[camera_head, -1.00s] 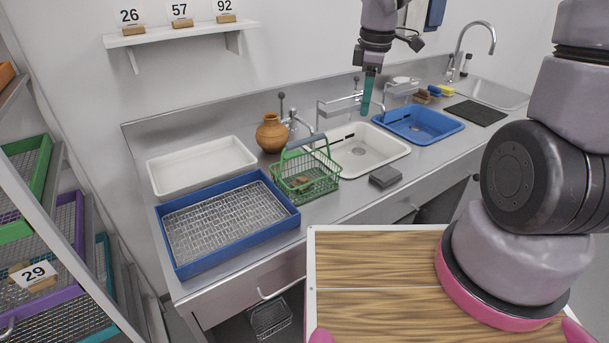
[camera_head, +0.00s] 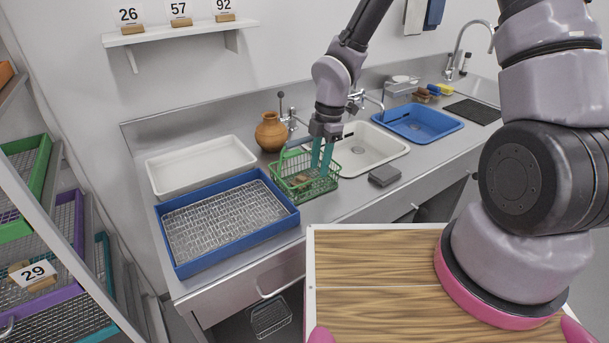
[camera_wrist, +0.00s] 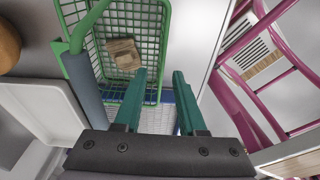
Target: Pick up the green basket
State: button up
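The green wire basket (camera_head: 294,186) stands on the steel counter between the blue-rimmed tray and the white sink. In the wrist view the basket (camera_wrist: 166,30) fills the upper left, and a tan sherd (camera_wrist: 122,52) lies inside. Its raised handle has a grey-blue grip (camera_wrist: 85,90), left of my fingers in the wrist view. My gripper (camera_head: 320,168) is over the basket's right part in the head view, hiding part of the handle.
A blue tray with a mesh floor (camera_head: 285,219) and a white tray (camera_head: 243,152) are to the left. A clay jug (camera_head: 271,134) stands behind the basket. The white sink (camera_head: 392,150), a grey block (camera_head: 384,176) and taps are to the right.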

aim_at(317, 179)
jog(key=f, duration=0.5)
jog(key=shift+s+a, duration=0.25)
jog(key=shift+a, duration=0.05)
grip_shut()
dwell(1.0)
